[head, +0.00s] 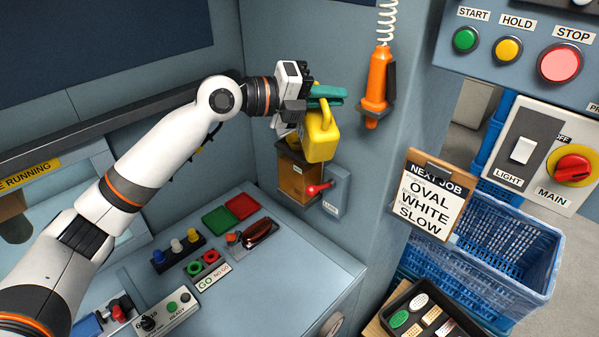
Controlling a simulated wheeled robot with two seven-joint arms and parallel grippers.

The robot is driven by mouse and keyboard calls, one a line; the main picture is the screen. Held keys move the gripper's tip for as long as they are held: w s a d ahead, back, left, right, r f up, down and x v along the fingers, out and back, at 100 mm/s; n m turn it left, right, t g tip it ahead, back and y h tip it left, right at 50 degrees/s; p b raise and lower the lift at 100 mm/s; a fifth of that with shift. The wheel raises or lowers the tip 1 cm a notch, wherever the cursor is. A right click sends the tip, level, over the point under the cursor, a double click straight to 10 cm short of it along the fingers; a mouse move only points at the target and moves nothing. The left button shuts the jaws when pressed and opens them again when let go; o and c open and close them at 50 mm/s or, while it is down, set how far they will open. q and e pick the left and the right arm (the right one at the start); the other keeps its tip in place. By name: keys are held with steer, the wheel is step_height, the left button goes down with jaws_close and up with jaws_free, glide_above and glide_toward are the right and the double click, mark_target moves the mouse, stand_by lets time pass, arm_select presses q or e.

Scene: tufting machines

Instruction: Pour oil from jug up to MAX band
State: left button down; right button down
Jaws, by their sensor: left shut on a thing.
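A yellow jug (322,141) hangs in front of the blue-grey machine wall, near the picture's middle. My left gripper (318,103) is shut on it at its upper part, around the handle. The jug looks tilted. Just below and left of it is an amber oil reservoir (297,182) on the wall, with a dark top partly hidden by the jug and gripper. I cannot tell whether the jug touches the reservoir or whether oil is flowing. The MAX band and oil level are not readable. My right gripper is not in view.
A red-knobbed lever (313,190) sits right beside the reservoir. An orange tool (376,86) hangs on a coiled cord to the right. Below is a bench top (285,270) with red and green pads and several small parts. A NEXT JOB clipboard (431,196) and blue crate (520,262) are at right.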

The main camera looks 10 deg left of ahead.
mark_target(336, 143)
arm_select(q)
steer(key=f+b, duration=0.1)
steer(key=s+f+m+b, duration=0.1)
steer(key=b, duration=0.1)
steer(key=f+b, duration=0.1)
steer(key=b, duration=0.1)
steer(key=shift+s+d+m, duration=0.3)
steer(key=shift+d, duration=0.05)
steer(key=shift+s+d+f+m+t+b, duration=0.2)
steer(key=shift+s+m+t+b, duration=0.15)
steer(key=shift+b, duration=0.35)
steer(key=f+b, duration=0.1)
steer(key=s+f+m+b, duration=0.1)
steer(key=b, duration=0.1)
steer(key=f+m+b, duration=0.1)
steer(key=f+b, duration=0.1)
steer(key=shift+s+d+m+t, duration=0.15)
steer(key=shift+d+m+t, duration=0.1)
steer(key=shift+d, duration=0.1)
steer(key=shift+r, duration=0.2)
steer(key=shift+s, duration=0.1)
steer(key=s+d+r+m+t+p, duration=0.1)
steer(key=s+r+m+p, duration=0.2)
steer(key=r, duration=0.7)
steer(key=m+p, duration=0.2)
steer(key=m, duration=0.2)
steer(key=shift+d+m+h, duration=0.3)
steer(key=shift+m+h, duration=0.1)
